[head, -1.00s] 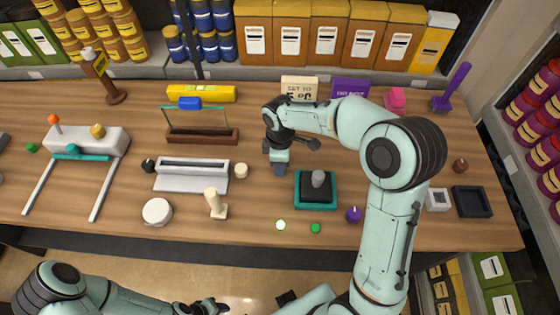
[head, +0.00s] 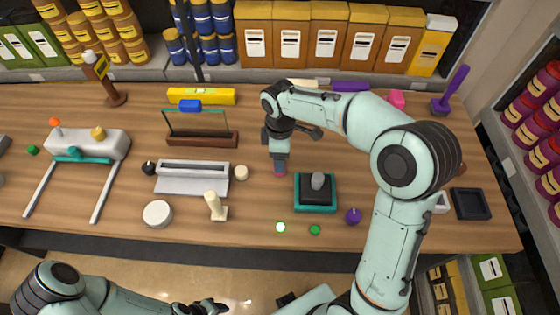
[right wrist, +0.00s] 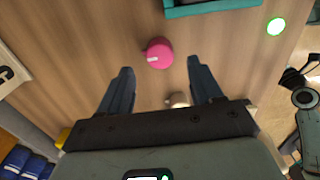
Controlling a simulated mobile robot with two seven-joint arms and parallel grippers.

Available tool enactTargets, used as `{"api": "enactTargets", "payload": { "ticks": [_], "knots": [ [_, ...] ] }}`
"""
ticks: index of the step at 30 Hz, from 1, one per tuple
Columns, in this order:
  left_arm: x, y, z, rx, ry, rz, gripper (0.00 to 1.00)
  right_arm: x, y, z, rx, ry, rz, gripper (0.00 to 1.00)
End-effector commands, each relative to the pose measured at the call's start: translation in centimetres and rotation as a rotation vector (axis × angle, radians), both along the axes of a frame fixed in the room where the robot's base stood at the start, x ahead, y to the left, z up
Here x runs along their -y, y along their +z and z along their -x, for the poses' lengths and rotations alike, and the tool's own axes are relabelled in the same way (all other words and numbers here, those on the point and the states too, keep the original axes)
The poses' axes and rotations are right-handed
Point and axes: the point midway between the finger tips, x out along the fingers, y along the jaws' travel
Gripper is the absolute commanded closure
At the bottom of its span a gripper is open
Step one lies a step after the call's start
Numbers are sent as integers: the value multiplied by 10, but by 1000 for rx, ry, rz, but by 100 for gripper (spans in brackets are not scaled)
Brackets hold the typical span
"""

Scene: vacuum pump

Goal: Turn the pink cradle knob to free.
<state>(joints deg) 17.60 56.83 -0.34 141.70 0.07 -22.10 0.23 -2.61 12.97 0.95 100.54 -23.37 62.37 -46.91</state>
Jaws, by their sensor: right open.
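The pink knob (right wrist: 158,53) lies just beyond my right fingertips in the right wrist view. It is round, with a white mark that points to the left in that view. My right gripper (right wrist: 157,72) is open, its two dark fingers apart, with nothing between the tips.
A teal-edged box (head: 316,205) with a grey knob stands just right of my right gripper. A cream cylinder (head: 241,172) stands to the left. A glowing white-green button (head: 280,227) and a green one (head: 315,230) lie towards the front edge.

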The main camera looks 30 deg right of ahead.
Motion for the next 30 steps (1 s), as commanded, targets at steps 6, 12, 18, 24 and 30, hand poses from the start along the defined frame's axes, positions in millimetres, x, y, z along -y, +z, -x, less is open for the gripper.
{"api": "enactTargets", "payload": {
  "ticks": [6,12,18,24,30],
  "knots": [
    [0,9,-8,9,0,0,57,0,51,-1,4,0,-1,35],
    [0,13,-12,13,0,0,57,0,76,-1,1,1,0,35],
    [0,14,-12,13,0,0,57,0,82,0,-1,1,-1,35],
    [0,14,-12,13,0,0,57,0,81,0,-1,1,-1,35],
    [0,14,-12,13,0,0,57,0,81,0,-1,1,-1,35]
  ]
}}
